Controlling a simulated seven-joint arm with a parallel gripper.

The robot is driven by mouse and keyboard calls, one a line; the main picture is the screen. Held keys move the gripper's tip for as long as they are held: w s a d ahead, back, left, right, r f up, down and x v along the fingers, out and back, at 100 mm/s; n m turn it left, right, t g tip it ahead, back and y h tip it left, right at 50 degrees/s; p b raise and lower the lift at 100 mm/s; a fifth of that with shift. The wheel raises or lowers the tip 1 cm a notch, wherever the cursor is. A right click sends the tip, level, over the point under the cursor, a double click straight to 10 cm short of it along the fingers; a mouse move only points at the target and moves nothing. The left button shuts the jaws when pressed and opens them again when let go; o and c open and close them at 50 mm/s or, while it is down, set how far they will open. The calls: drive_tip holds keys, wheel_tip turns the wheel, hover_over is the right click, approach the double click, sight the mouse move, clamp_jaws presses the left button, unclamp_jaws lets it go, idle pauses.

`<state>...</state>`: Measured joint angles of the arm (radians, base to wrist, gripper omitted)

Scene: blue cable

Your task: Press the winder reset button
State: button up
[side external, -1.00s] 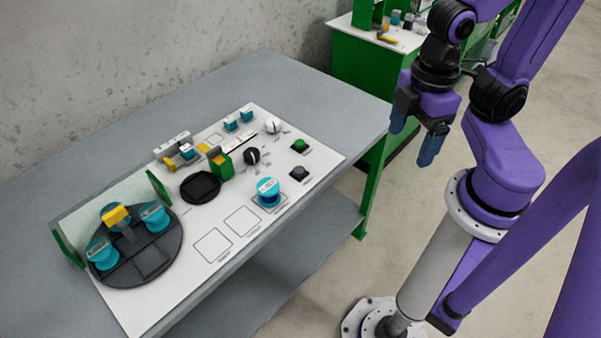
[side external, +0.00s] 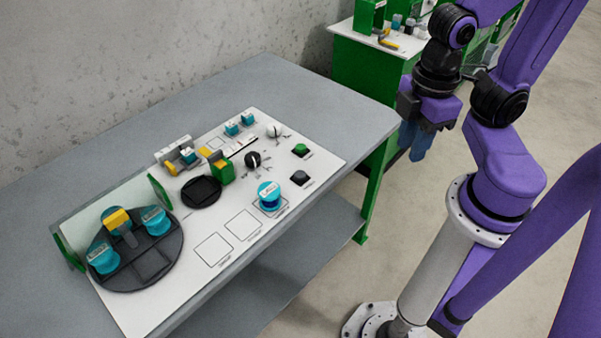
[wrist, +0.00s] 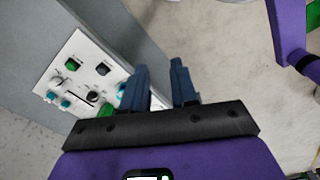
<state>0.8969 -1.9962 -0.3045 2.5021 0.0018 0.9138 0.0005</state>
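The white control panel (side external: 225,215) lies on the grey table. Near its right edge are a green button (side external: 301,150) and a black button (side external: 300,177); their labels are too small to read, so I cannot tell which is the winder reset. In the wrist view the green button (wrist: 73,62) and black button (wrist: 103,69) show left of my fingers. My gripper (side external: 412,148) hangs beyond the table's right edge, clear of the panel. Its blue fingers (wrist: 159,70) have a narrow gap with nothing between them.
The panel also bears a black knob (side external: 253,160), a white knob (side external: 273,131), a blue-and-white spool (side external: 269,195) and a dark round tray (side external: 140,262) with turquoise spools. A green-sided bench (side external: 365,65) stands behind. The table's (side external: 265,75) far part is clear.

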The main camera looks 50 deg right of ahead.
clamp_jaws()
idle(1.4)
